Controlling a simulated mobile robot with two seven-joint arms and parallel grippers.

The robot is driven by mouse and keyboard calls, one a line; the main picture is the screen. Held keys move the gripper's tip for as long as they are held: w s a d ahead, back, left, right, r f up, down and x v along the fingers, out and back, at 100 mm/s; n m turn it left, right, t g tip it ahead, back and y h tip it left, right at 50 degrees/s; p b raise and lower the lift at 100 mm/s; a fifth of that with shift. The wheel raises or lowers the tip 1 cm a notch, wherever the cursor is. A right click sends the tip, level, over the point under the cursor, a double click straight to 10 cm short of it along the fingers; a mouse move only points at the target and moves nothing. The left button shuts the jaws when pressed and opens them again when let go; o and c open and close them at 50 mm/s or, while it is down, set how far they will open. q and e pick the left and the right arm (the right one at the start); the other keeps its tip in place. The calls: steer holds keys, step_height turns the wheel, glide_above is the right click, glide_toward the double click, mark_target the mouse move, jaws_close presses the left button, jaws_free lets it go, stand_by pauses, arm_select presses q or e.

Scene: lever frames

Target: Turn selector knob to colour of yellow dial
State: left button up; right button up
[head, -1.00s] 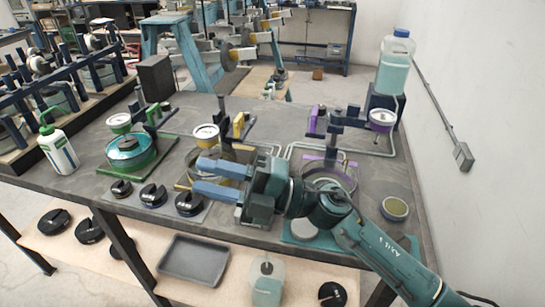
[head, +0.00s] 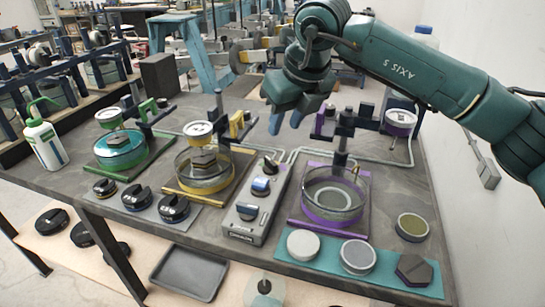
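A grey control box (head: 238,228) stands at the front middle of the bench. On its top are a small black-topped knob (head: 270,164) at the back and blue-and-black knobs (head: 261,186) and (head: 247,211) in front. Which one is the selector is not clear, nor are its marks readable. A round white dial (head: 198,128) sits on the yellow stand, left of the box; its reading is too small to tell. My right gripper (head: 287,122) is open and empty. It hangs above the back of the bench, beyond and above the box, fingers down. My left gripper is out of view.
A green stand with a glass dish (head: 120,147) is at left, a yellow-framed dish (head: 205,184) beside the box, and a purple stand with a dish (head: 335,207) at right. Black round weights (head: 173,208) and a teal mat (head: 385,272) line the front.

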mark_target(271, 160)
steer(key=p+x, duration=0.1)
steer(key=x, duration=1.1)
steer(key=shift+a, duration=0.15)
steer(key=shift+c, duration=0.5)
jaws_close()
